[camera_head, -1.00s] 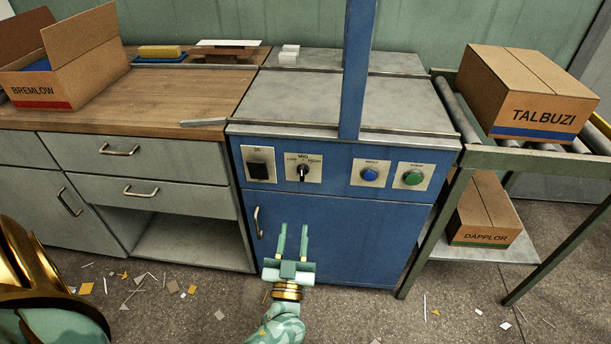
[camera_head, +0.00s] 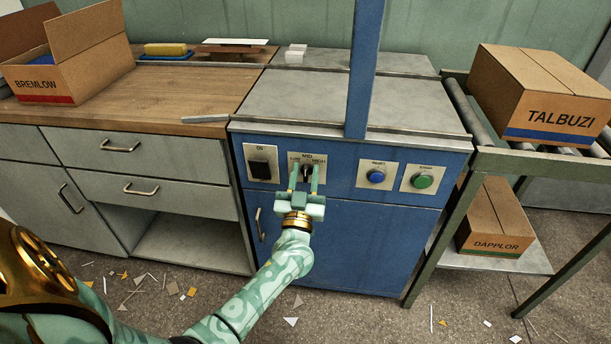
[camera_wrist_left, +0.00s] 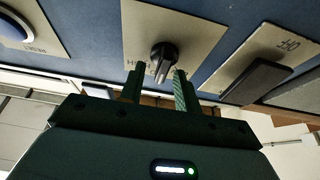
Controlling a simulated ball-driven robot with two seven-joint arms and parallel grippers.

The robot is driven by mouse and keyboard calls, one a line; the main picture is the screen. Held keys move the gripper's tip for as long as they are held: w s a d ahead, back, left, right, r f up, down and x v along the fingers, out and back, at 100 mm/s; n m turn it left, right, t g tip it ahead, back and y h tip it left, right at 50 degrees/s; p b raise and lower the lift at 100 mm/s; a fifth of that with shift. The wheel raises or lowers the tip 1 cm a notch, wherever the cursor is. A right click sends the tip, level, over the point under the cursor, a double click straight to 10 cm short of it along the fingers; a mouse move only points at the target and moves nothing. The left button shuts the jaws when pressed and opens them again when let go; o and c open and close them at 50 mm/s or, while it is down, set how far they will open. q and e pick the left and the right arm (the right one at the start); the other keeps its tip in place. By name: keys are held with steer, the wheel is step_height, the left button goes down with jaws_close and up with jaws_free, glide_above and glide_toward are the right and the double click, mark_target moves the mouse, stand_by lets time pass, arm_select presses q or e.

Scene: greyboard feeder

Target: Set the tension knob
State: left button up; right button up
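The black tension knob (camera_head: 306,174) sits on a pale plate on the blue cabinet's front, with small labels around it. Its bar looks roughly upright, but fingers partly hide it in the head view. In the left wrist view the knob (camera_wrist_left: 163,56) shows clearly. My left gripper (camera_head: 304,174) is open in front of the plate, with one finger to each side of the knob. In the wrist view a gap shows between the knob and each finger (camera_wrist_left: 158,82). I cannot tell how far the tips are from the plate. My right gripper is not in view.
A black rocker switch (camera_head: 262,163) is left of the knob. A blue button (camera_head: 376,176) and a green button (camera_head: 422,181) are to the right. A cabinet handle (camera_head: 260,224) is below. A blue post (camera_head: 363,70) rises above the panel.

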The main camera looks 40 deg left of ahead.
arm_select(q)
jaws_close()
